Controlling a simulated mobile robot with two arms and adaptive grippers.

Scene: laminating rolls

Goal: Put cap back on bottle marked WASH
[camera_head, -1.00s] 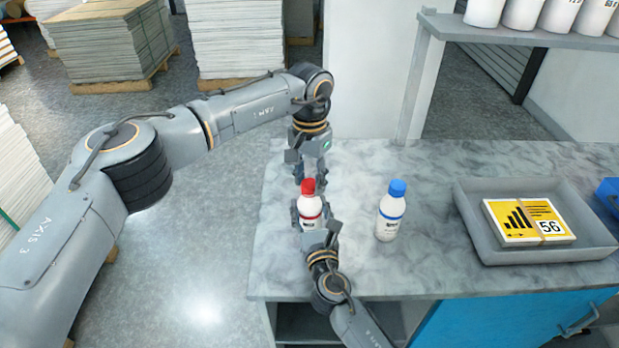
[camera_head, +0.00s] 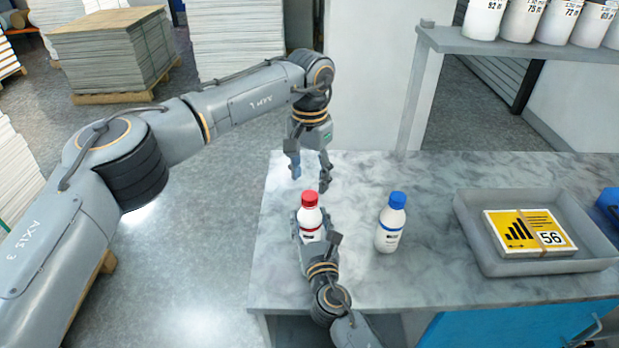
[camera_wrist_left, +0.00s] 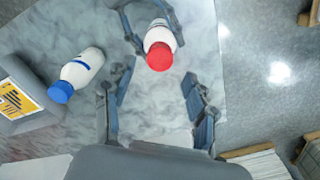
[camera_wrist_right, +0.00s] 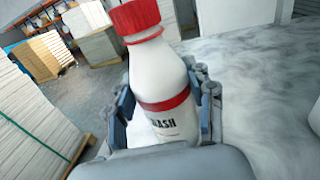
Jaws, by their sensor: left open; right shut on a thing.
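The WASH bottle is white with a red band (camera_wrist_right: 168,101), and its label reads WASH in the right wrist view. A red cap (camera_head: 309,198) sits on its neck. My right gripper (camera_head: 315,240) is shut around the body of this bottle (camera_head: 311,222), which stands upright on the table. My left gripper (camera_head: 309,182) is open and empty, just above and behind the red cap, apart from it. In the left wrist view the red cap (camera_wrist_left: 160,57) shows between the open fingers. Whether the cap is fully screwed down cannot be told.
A white bottle with a blue cap (camera_head: 391,224) stands to the right on the marbled table (camera_head: 370,290). Further right is a grey tray (camera_head: 480,255) holding a yellow card stack marked 56 (camera_head: 530,232). A shelf (camera_head: 530,47) with several white containers is at the upper right.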

